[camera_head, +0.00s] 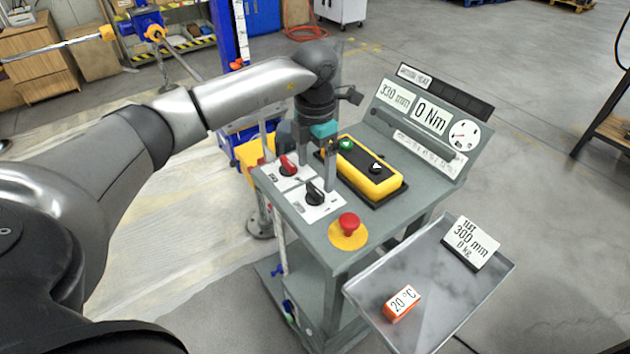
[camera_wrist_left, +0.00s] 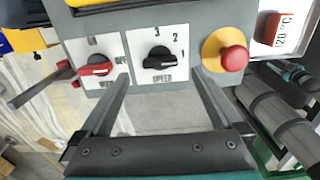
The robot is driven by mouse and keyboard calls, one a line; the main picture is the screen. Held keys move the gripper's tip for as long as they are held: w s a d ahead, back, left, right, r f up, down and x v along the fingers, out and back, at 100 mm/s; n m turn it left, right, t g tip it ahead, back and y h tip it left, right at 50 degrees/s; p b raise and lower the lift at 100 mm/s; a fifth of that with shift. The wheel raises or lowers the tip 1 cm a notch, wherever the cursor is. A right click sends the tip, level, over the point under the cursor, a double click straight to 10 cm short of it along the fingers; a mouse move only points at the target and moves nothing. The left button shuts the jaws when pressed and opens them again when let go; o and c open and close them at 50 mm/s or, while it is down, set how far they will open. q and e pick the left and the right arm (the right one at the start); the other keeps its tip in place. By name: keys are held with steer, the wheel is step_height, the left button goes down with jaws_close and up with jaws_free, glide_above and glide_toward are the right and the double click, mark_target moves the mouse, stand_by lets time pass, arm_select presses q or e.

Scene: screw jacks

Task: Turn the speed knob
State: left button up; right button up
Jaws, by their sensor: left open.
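The speed knob (camera_head: 315,193) is black and sits on a white plate on the grey console's front edge. In the left wrist view the knob (camera_wrist_left: 157,60) lies roughly crosswise, its right end near the 1; the plate reads 3, 2, 1 and SPEED. My left gripper (camera_head: 313,173) is open and points down at the console. In its wrist view the fingertips (camera_wrist_left: 162,77) stand on either side of the knob's plate, with the knob between and slightly beyond them. No contact with the knob shows. My right gripper is not in view.
A red switch (camera_head: 288,166) sits left of the knob. A red stop button (camera_head: 348,222) on yellow sits right. A yellow button box (camera_head: 368,174) lies behind, before the sloped display panel (camera_head: 430,118). A metal tray (camera_head: 430,280) holds an orange 20 °C block (camera_head: 402,303).

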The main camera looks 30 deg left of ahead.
mark_target(315, 189)
arm_select(q)
step_height(315, 189, up, 10)
stand_by(0.3)
stand_by(0.4)
